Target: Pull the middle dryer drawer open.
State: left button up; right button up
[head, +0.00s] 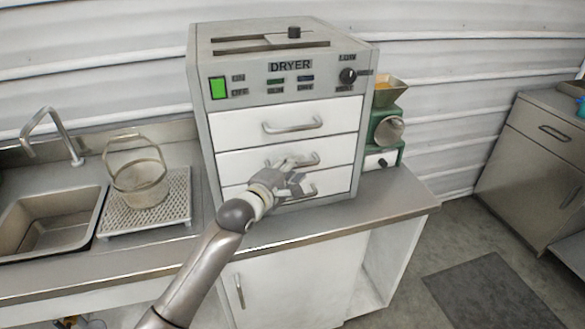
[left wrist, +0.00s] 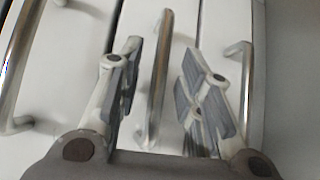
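The dryer (head: 203,118) is a grey cabinet on the counter with three white drawers, all looking closed. The middle drawer (head: 235,161) has a metal bar handle (head: 313,160), partly covered by my left gripper (head: 288,172). In the left wrist view, my left gripper (left wrist: 162,62) is open, its two padded fingers on either side of the middle handle (left wrist: 157,85). Gaps show between the bar and both fingers. The top drawer (head: 240,127) and bottom drawer (head: 335,183) have similar handles. My right gripper is not in view.
A sink (head: 60,217) and a wire basket (head: 140,180) on a perforated tray (head: 180,203) stand left of the dryer. A green machine (head: 383,115) stands close on its right. A narrow strip of counter (head: 370,205) lies clear in front.

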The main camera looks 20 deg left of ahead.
pick_arm(q)
grip_shut()
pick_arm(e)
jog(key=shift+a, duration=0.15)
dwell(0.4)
